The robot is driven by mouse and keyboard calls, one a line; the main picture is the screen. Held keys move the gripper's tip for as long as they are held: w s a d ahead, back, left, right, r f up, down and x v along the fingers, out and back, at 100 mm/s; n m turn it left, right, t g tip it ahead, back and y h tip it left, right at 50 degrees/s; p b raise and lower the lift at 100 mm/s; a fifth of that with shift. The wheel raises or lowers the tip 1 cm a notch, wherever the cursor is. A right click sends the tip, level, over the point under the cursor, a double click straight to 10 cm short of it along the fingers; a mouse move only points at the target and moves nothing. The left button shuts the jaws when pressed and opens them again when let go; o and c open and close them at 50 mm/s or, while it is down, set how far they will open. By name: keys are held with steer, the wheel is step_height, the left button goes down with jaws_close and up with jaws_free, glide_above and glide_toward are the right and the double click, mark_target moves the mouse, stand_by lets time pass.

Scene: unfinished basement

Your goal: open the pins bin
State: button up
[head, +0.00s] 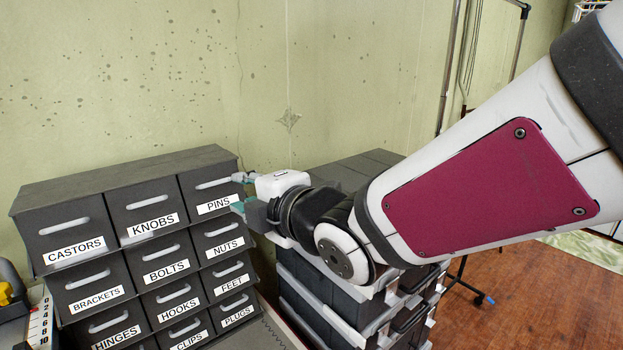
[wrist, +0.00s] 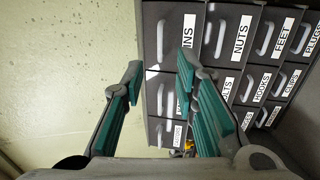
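The pins bin (head: 190,198) is the top right drawer of a dark grey cabinet, with a white "PINS" label and a pale bar handle (head: 213,184). It looks shut, level with its neighbours. My gripper (head: 239,192) is just right of the bin's front, its teal-padded fingers spread one above the other. In the wrist view my gripper (wrist: 162,66) is open and empty. The pins bin's handle (wrist: 160,41) shows beyond and between the fingertips, apparently not held. The right finger partly covers the bin's label (wrist: 187,50).
Knobs (head: 145,208) and nuts (head: 222,240) drawers adjoin the pins bin, with several more labelled drawers around. A stack of dark boxes with pale trim (head: 325,300) stands right of the cabinet, beneath my arm. A speckled green wall (head: 130,80) rises close behind.

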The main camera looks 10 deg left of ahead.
mark_target(220, 183)
steer(key=x, duration=1.1)
steer(key=shift+w, duration=0.1)
steer(key=shift+c, duration=0.4)
jaws_close()
